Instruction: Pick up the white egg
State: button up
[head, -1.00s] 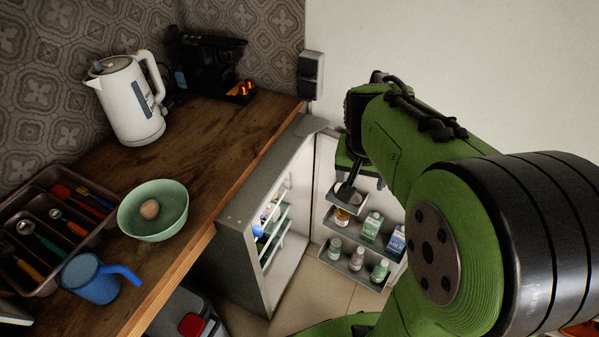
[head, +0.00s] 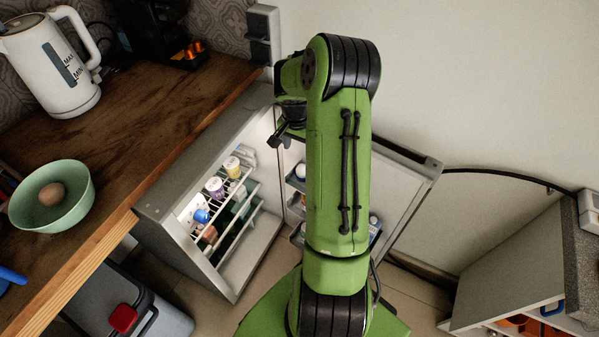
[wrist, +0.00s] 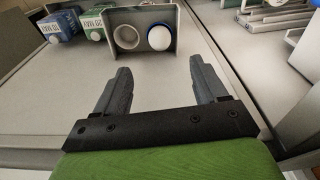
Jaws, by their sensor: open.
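A white rounded thing that looks like the white egg (wrist: 160,38) sits in a small grey door shelf (wrist: 174,20) of the open fridge, beside an empty white ring-shaped cup (wrist: 127,37). It also shows small in the head view (head: 300,170), partly beside my arm. My gripper (wrist: 155,82) is open and empty, its two fingers pointing toward that shelf and apart from it. In the head view my gripper (head: 280,138) is above the fridge opening, near the door.
The open fridge (head: 165,190) has wire racks with several jars (head: 215,187). Cartons (wrist: 95,25) stand left of the egg's shelf. A green bowl (head: 75,212) with a brown egg (head: 51,194) and a white kettle (head: 50,65) stand on the wooden counter (head: 130,150). A bin (head: 125,300) is below.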

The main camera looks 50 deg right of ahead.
aim_at(302, 166)
jog(key=f+b, duration=0.1)
jog(key=f, duration=0.2)
jog(key=d+f+b, duration=0.1)
jog(key=f, duration=0.3)
jog(key=f+b, duration=0.2)
jog(key=f, duration=0.2)
jog(key=shift+w+d, duration=0.2)
jog(key=shift+d, duration=0.1)
jog(key=shift+r, duration=0.2)
jog(key=shift+c, duration=0.2)
